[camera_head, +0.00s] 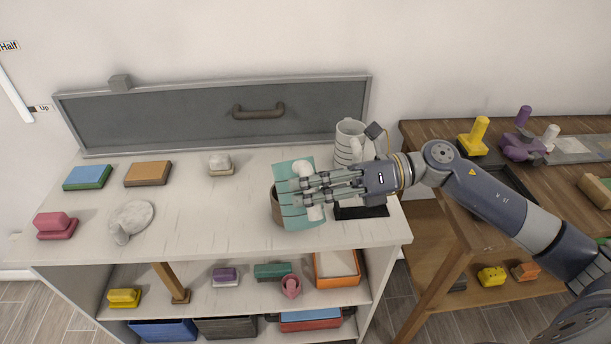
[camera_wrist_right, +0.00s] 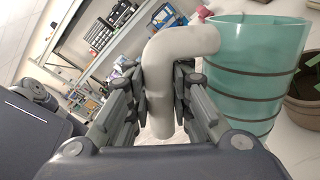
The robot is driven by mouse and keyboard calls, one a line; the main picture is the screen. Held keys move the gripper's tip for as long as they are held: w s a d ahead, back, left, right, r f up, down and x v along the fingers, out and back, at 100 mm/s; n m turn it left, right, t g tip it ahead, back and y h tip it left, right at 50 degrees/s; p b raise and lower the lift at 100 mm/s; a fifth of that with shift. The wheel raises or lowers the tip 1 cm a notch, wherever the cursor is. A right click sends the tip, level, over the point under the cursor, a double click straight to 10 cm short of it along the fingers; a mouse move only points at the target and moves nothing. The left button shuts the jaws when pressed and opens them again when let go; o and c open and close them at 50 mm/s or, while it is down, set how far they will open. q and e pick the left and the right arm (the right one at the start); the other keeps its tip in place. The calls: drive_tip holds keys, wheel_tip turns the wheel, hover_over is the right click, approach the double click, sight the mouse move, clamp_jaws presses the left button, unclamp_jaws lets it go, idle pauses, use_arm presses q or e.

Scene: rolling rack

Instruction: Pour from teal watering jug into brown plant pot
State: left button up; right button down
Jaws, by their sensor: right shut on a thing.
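The teal watering jug (camera_head: 297,218) has dark bands and a white handle (camera_wrist_right: 162,75). My right gripper (camera_head: 300,188) is shut on that handle, with fingers on both sides of it. The jug body (camera_wrist_right: 245,75) is beside the fingers in the right wrist view, its open mouth at the top. The brown plant pot (camera_head: 276,208) stands on the white rack top, partly hidden behind the jug. It also shows at the right edge of the wrist view (camera_wrist_right: 303,112). I see no stream of water. How far the jug tilts is hard to tell. My left gripper is not in view.
A white banded jug (camera_head: 350,140) stands behind my right gripper, close to my wrist. A black tray (camera_head: 362,212) lies below the wrist. A white rounded object (camera_head: 131,220) and several coloured blocks sit at left. The rack top's middle is clear.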

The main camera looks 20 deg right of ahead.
sight(295, 162)
drive_tip(key=w+m+p, duration=0.1)
drive_tip(key=m+p, duration=0.1)
drive_tip(key=p, duration=0.2)
drive_tip(key=w+r+m+g+p, duration=0.1)
drive_tip(key=w+m+p, duration=0.1)
drive_tip(key=p, duration=0.2)
drive_tip(key=shift+w+d+h, duration=0.1)
drive_tip(key=shift+w+h, duration=0.1)
drive_tip(key=shift+h, duration=0.1)
drive_tip(key=shift+w+f+g, duration=0.1)
drive_tip(key=shift+f+g, duration=0.2)
drive_tip(key=shift+w+d+r+m, duration=0.15)
drive_tip(key=shift+w+m, duration=0.1)
drive_tip(key=shift+m, duration=0.25)
drive_tip(key=shift+w+r+m+g+p, duration=0.3)
drive_tip(key=shift+w+r+m+p, duration=0.3)
drive_tip(key=shift+w, duration=0.2)
idle(1.7)
drive_tip(key=shift+w+r+m+g+p, duration=0.2)
drive_tip(key=shift+w+r+m, duration=0.2)
drive_tip(key=shift+w, duration=0.25)
drive_tip(key=shift+w+r+m+g+p, duration=0.15)
drive_tip(key=shift+w+r+m, duration=0.1)
drive_tip(key=shift+w+m, duration=0.3)
idle(2.4)
